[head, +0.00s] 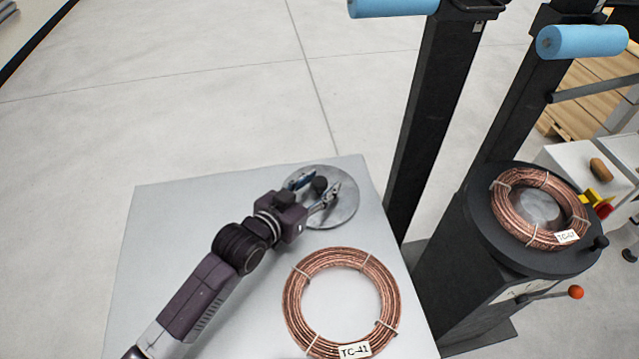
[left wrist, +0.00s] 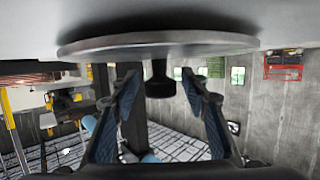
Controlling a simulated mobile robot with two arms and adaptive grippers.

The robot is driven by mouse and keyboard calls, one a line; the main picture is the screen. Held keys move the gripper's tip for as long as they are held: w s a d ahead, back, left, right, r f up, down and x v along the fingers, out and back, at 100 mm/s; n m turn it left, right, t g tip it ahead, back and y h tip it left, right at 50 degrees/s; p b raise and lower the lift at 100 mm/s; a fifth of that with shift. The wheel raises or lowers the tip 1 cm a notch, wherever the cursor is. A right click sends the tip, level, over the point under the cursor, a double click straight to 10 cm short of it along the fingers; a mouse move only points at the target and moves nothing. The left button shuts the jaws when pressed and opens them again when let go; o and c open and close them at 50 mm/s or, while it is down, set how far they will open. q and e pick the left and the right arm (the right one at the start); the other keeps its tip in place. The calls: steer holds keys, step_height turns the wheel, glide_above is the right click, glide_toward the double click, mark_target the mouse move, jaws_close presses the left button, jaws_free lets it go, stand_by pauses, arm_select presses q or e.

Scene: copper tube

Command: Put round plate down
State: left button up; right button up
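The round plate (head: 342,208) is a grey metal disc with a dark knob (head: 320,184) at its middle. It lies flat at the far right corner of the light grey table (head: 200,215). My left gripper (head: 324,182) is over the plate with one finger on each side of the knob. The left wrist view shows the plate (left wrist: 160,44) edge-on at the top, with the knob (left wrist: 159,82) between the fingers. Gaps show on both sides, so the left gripper (left wrist: 160,85) is open and not touching the knob. My right gripper is out of view.
A copper tube coil (head: 300,310) tagged TC-41 lies on the table near the plate. Another copper coil (head: 513,222) sits on a black round machine (head: 480,235) to the right. Dark posts with blue rollers (head: 583,41) stand behind. Bare table lies left of my arm.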

arm_select(q)
steer(key=v, duration=1.2)
steer(key=shift+r, duration=0.1)
stand_by(0.4)
